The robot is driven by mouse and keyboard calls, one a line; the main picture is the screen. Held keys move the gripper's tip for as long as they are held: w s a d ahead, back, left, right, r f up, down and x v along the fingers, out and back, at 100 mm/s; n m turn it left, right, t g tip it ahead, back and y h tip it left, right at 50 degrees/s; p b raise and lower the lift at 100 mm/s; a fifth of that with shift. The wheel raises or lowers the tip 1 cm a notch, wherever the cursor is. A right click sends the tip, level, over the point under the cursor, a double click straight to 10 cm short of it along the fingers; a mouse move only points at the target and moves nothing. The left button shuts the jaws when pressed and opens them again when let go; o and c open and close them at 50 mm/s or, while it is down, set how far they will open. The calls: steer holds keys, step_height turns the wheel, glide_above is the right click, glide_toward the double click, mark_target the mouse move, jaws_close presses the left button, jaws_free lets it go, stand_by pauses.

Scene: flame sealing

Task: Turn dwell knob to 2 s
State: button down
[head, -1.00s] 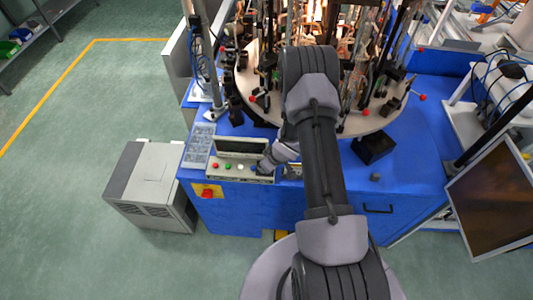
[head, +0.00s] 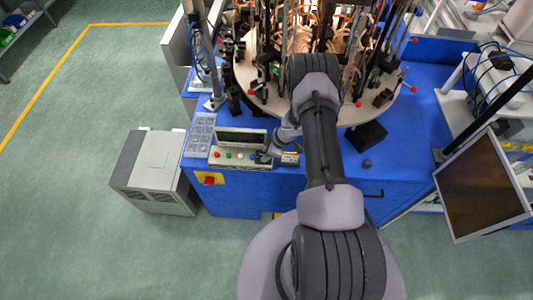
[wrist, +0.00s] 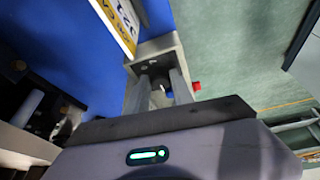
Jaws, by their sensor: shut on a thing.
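The dwell knob (wrist: 155,84) is a small dark knob with a pale mark, at the end of the grey control panel (wrist: 168,50) in the wrist view. My gripper (wrist: 160,88) has one finger on each side of it and is shut on it. In the head view, my gripper (head: 265,157) is at the right end of the control panel (head: 225,164), and the knob is largely hidden there. The knob's scale and setting cannot be read.
A yellow-and-white label (head: 290,158) is just right. A red emergency button (head: 209,180) is on the blue front. The loaded turntable (head: 245,80) is behind.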

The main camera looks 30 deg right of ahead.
stand_by(0.3)
steer(key=c, duration=1.4)
jaws_free()
steer(key=p+v, duration=0.3)
steer(key=v, duration=1.4)
steer(key=shift+r, duration=0.2)
